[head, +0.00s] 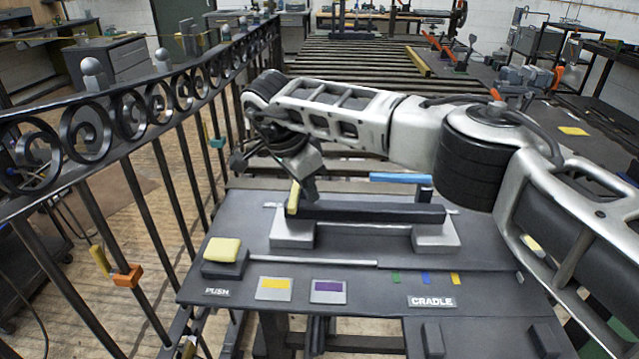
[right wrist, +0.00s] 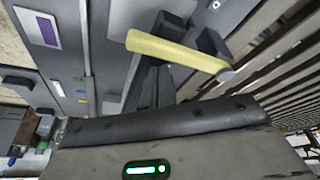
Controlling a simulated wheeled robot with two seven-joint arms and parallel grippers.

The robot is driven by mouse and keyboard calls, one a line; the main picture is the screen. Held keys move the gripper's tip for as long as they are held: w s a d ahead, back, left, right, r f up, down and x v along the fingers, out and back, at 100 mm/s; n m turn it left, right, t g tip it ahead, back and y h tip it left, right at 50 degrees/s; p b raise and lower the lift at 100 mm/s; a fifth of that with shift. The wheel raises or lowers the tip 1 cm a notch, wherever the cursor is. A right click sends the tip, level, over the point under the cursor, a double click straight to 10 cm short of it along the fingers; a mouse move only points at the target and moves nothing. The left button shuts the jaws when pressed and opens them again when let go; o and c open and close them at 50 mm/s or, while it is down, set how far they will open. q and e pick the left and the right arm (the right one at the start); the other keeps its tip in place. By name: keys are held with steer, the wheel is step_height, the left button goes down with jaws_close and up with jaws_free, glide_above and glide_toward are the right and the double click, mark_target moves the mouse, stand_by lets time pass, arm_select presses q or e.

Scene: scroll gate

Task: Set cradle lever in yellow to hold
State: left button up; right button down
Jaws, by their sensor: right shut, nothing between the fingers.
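The yellow lever (head: 293,197) stands at the left end of the cradle's dark bar (head: 370,212), partly hidden by my right gripper (head: 308,198). In the right wrist view the lever is a long yellow handle (right wrist: 175,50) crossing just beyond my fingertips (right wrist: 157,68). The right gripper is shut and empty, close beside the handle; I cannot tell whether it touches. A blue lever (head: 400,178) lies level behind the bar, to the right. A CRADLE label (head: 432,301) sits on the panel below green (head: 396,278), blue (head: 425,278) and yellow (head: 455,279) marks. My left gripper is not in view.
A yellow push button (head: 222,250) stands on the panel's left, beside a yellow card (head: 274,289) and a purple card (head: 328,291). A black scroll gate (head: 130,115) runs along the left. Roller rails (head: 350,60) stretch behind. My right arm spans above the panel's back.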

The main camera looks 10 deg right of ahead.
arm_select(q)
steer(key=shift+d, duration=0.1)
arm_select(e)
steer(key=shift+a, duration=0.75)
steer(key=shift+s+a, duration=0.1)
steer(key=shift+a, duration=0.2)
steer(key=shift+d, duration=0.1)
